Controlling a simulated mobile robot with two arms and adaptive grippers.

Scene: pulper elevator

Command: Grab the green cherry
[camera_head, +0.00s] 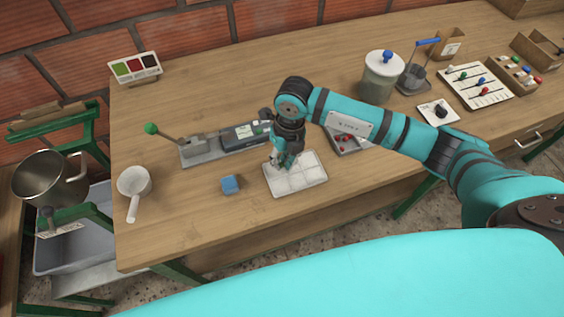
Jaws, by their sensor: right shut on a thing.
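My right gripper (283,163) points down over the left part of a white sectioned tray (312,182) on the table. The white tray has several shallow compartments, and those I can see look empty. My left gripper is not in view.
A device with a green-knobbed lever (180,142) is behind. A lidded jar (379,78) stands farther back. The front table strip is clear.

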